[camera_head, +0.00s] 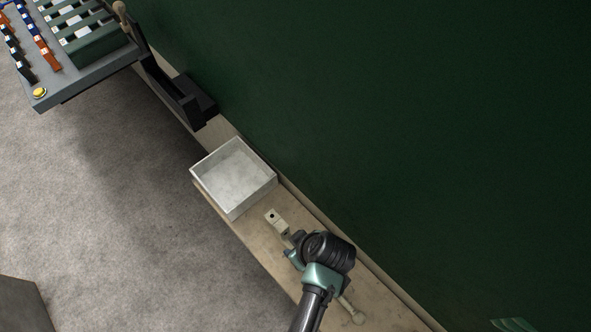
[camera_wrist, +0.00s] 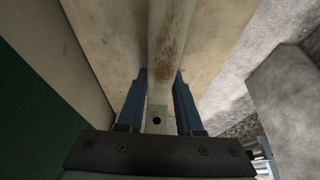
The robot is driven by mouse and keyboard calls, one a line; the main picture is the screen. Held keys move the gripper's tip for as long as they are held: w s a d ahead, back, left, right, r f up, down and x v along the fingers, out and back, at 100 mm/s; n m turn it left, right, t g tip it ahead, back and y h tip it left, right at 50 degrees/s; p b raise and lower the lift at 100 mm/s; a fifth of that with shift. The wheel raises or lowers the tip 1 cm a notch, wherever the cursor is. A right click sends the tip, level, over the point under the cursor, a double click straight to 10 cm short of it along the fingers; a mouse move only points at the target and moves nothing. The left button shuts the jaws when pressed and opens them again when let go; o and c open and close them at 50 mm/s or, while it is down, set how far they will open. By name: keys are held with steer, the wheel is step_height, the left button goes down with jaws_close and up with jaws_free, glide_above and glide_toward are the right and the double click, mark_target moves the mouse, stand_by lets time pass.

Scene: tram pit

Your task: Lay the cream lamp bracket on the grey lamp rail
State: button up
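The cream lamp bracket shows in the head view as a pale end block with a dark hole (camera_head: 272,216). A pale knobbed end (camera_head: 357,317) beyond my wrist looks like its other end. My gripper (camera_head: 291,240) is at the bracket over the bench. In the wrist view, the blue fingers (camera_wrist: 160,90) lie along both sides of the bracket's rust-stained bar (camera_wrist: 167,40) and appear to be shut on it. I cannot tell whether the bracket touches the bench. I cannot pick out the grey lamp rail for certain; a grey board (camera_head: 88,83) is at the upper left.
A pale open tray (camera_head: 206,190), seemingly empty, stands on the narrow tan bench (camera_head: 245,232). A dark green wall (camera_head: 400,130) runs behind. A black angled holder (camera_head: 180,97) lies between tray and board. The board bears coloured pieces, green slats and a yellow button (camera_head: 39,93).

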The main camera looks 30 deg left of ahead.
jaws_close()
